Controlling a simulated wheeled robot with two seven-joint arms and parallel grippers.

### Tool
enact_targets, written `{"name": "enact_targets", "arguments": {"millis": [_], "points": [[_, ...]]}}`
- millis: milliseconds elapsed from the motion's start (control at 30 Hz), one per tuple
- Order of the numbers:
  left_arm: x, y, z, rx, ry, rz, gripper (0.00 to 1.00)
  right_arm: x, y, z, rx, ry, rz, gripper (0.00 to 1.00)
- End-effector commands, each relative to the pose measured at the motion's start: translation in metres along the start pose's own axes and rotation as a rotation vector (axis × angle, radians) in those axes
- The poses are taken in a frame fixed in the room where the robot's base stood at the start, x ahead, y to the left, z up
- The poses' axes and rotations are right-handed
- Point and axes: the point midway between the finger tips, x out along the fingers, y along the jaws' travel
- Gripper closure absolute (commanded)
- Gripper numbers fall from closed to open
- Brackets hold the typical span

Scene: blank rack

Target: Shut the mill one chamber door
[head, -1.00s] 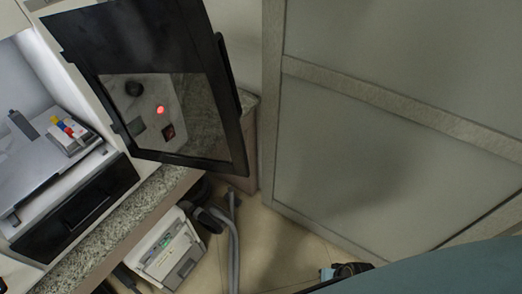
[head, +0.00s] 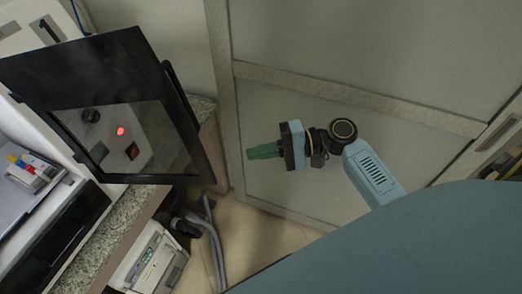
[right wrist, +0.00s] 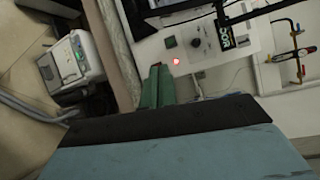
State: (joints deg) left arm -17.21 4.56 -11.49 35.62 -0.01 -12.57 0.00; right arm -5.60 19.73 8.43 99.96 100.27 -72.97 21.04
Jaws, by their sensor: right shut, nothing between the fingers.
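The chamber door (head: 150,70) of the mill stands open in the head view. It has a black frame and a see-through pane, and a dark handle along its right edge. Through the pane a control panel with a red light (head: 121,131) and a black knob shows. The open chamber with a grey bed (head: 20,192) is at the left edge. My right gripper (head: 250,153) is to the right of the door, apart from it, with its green fingers together and empty, pointing left. The fingers also show in the right wrist view (right wrist: 158,85). My left gripper is not in view.
A granite counter edge (head: 88,235) runs below the mill. A white and grey vacuum-like machine (head: 150,260) with a grey hose (head: 215,245) stands on the floor under it. A grey panelled wall (head: 330,60) is behind my right gripper.

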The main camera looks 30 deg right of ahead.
Motion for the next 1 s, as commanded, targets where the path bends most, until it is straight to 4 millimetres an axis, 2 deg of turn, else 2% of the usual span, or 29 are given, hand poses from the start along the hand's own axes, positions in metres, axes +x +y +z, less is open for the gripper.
{"name": "enact_targets", "arguments": {"millis": [100,300,400,600,1000], "points": [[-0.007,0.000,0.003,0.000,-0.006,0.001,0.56,0.028,-0.003,0.000,0.002,-0.001,-0.004,1.00],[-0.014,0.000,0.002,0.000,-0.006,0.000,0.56,0.070,-0.002,0.000,0.002,-0.001,-0.003,1.00],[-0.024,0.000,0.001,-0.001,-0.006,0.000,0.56,0.070,-0.002,0.019,0.003,0.000,0.001,1.00],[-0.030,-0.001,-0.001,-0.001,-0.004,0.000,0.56,0.074,0.000,0.036,0.001,0.002,0.001,1.00],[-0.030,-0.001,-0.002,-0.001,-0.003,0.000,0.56,0.075,0.001,0.039,0.000,0.002,0.002,1.00]]}}
